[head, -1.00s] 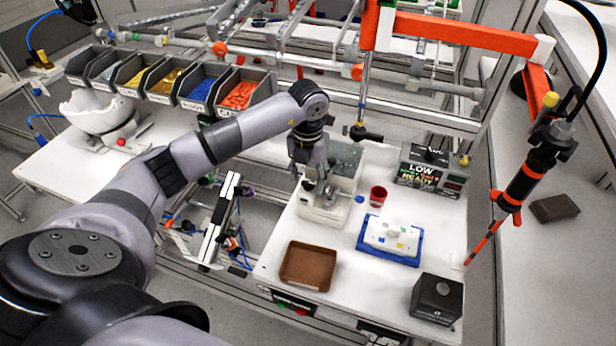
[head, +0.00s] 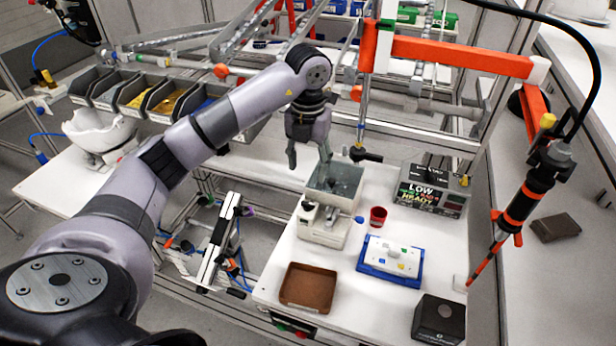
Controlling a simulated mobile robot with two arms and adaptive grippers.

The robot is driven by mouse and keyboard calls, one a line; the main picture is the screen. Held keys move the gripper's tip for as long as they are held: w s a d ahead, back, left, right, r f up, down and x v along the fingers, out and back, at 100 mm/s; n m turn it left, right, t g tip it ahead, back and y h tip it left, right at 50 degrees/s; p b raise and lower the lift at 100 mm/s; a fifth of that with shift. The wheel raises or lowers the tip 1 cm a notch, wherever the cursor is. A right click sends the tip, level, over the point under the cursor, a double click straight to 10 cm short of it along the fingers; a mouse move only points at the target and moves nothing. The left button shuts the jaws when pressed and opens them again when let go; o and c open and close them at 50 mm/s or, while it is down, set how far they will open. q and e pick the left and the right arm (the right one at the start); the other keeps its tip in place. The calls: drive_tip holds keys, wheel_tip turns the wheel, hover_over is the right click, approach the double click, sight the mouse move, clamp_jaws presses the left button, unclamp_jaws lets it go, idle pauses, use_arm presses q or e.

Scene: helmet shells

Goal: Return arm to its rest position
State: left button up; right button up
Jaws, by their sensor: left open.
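My left arm reaches in from the left across the head view. Its gripper (head: 309,160) hangs fingers down above the back left part of the right-hand table, by the grey clear-walled box (head: 338,183). The jaws are open, with no object seen between them. One finger shows left of the box and the other in front of its back edge. My right gripper is not in view.
The white table (head: 375,210) holds a white device (head: 322,226), red cup (head: 378,216), blue tray (head: 365,262), brown tray (head: 308,302), black box (head: 438,318) and display box (head: 433,190). Bins (head: 133,92) line the back left. An orange-jointed tool arm (head: 460,58) overhangs the right.

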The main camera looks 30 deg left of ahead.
use_arm(q)
drive_tip(key=shift+r, duration=0.35)
